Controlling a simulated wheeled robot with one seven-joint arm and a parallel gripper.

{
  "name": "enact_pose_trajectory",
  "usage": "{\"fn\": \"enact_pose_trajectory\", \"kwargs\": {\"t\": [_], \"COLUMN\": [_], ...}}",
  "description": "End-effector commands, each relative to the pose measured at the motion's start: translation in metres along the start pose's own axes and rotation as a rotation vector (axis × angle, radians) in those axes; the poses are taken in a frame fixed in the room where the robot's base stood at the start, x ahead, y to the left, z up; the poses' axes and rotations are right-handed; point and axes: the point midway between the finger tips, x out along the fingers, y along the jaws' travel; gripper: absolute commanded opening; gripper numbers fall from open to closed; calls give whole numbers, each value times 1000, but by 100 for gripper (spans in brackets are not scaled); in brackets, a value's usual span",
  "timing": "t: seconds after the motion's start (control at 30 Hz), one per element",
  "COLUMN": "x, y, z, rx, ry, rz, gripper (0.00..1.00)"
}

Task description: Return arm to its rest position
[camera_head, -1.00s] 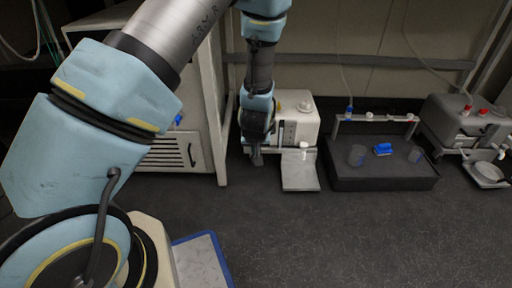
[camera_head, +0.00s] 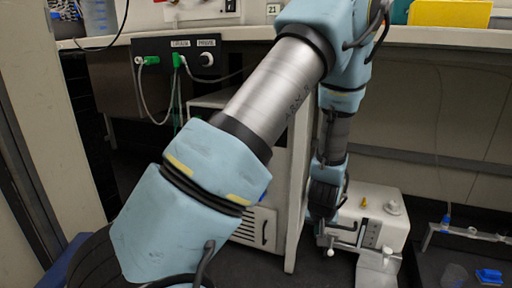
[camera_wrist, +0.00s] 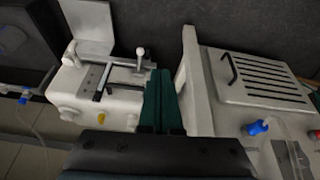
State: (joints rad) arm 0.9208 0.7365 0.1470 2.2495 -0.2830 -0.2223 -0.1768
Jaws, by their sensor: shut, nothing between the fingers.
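My arm runs from the lower left of the head view up to the top, then down to my gripper (camera_head: 317,222). The gripper points down beside a small white device (camera_head: 385,212) on the dark floor surface. In the wrist view the two dark green fingers (camera_wrist: 161,78) are together with nothing between them. They lie between the white device (camera_wrist: 108,107) on the left and a white cabinet (camera_wrist: 258,80) on the right. I cannot tell whether they touch either one.
The cabinet (camera_head: 255,228) with a vented panel stands close left of my gripper. A bench (camera_head: 420,38) crosses above, holding a yellow box (camera_head: 450,13). A control panel (camera_head: 180,58) with green plugs and hanging cables is at upper left. A blue item (camera_head: 489,277) lies lower right.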

Motion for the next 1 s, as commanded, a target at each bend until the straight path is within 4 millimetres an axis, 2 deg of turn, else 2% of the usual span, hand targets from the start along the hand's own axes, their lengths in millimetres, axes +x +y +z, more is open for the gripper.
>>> {"fn": "enact_pose_trajectory", "kwargs": {"t": [0.03, 0.17, 0.3, 0.4, 0.6, 0.8, 1.0], "x": [-25, -82, -140, -173, -222, -263, -296], "y": [-25, -87, -145, -176, -216, -243, -238], "z": [-12, -18, -7, 6, 33, 63, 44], "rx": [-42, -111, -165, -192, -231, -265, -256], "ry": [-16, -83, -144, -176, -222, -263, -264], "rz": [-2, -11, -24, -37, -63, -94, -89], "gripper": [0, 0, 0, 0, 0, 0, 0]}}
